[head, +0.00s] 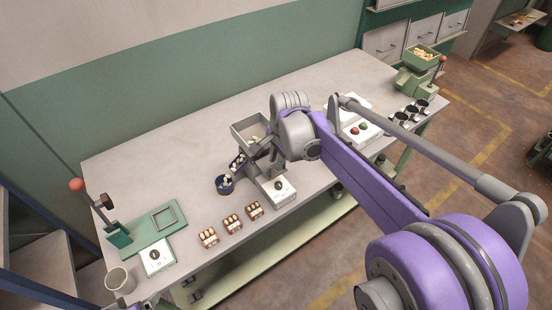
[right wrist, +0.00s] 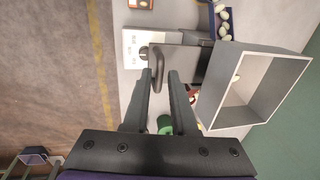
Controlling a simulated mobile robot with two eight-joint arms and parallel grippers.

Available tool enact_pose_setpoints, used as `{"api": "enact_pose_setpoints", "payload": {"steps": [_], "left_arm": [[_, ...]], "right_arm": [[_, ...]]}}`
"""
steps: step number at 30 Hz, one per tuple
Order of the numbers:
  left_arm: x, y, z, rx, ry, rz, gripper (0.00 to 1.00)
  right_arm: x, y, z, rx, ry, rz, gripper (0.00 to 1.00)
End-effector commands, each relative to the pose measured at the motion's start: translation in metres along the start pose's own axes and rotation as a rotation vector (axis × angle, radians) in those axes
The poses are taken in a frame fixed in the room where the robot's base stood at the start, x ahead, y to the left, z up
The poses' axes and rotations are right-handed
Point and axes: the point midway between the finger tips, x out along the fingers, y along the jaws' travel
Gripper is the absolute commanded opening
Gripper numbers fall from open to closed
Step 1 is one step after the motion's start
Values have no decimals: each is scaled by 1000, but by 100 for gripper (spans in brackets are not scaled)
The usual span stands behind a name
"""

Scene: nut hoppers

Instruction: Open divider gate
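The grey hopper (head: 250,131) stands mid-bench with some pale nuts inside. In the right wrist view its open box (right wrist: 255,88) is at the right. A dark grey rounded handle (right wrist: 157,66), perhaps the divider gate's, shows beside it at the fingertips. My right gripper (right wrist: 162,77) is open, its two fingers apart with the handle at or just beyond their tips; I cannot tell whether they touch it. In the head view the right gripper (head: 264,152) is by the hopper's front, and the wrist hides part of the gate area. My left gripper is not in view.
A control box (head: 280,189) sits in front of the hopper. Several small nut trays (head: 231,223) lie along the front edge. A red-knobbed lever press (head: 117,232) stands at left. A green hopper (head: 421,62) stands far right.

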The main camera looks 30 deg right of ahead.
Motion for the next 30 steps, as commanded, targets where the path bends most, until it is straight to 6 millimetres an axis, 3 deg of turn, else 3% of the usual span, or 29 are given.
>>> {"api": "enact_pose_setpoints", "payload": {"steps": [11, 24, 30], "left_arm": [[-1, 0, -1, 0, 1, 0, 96], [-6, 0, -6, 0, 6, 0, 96], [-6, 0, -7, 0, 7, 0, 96]], "right_arm": [[-9, 0, 0, 0, 0, 0, 25], [-91, 0, 0, 1, 0, 0, 25], [-107, 1, 0, 0, 0, 0, 25]]}}
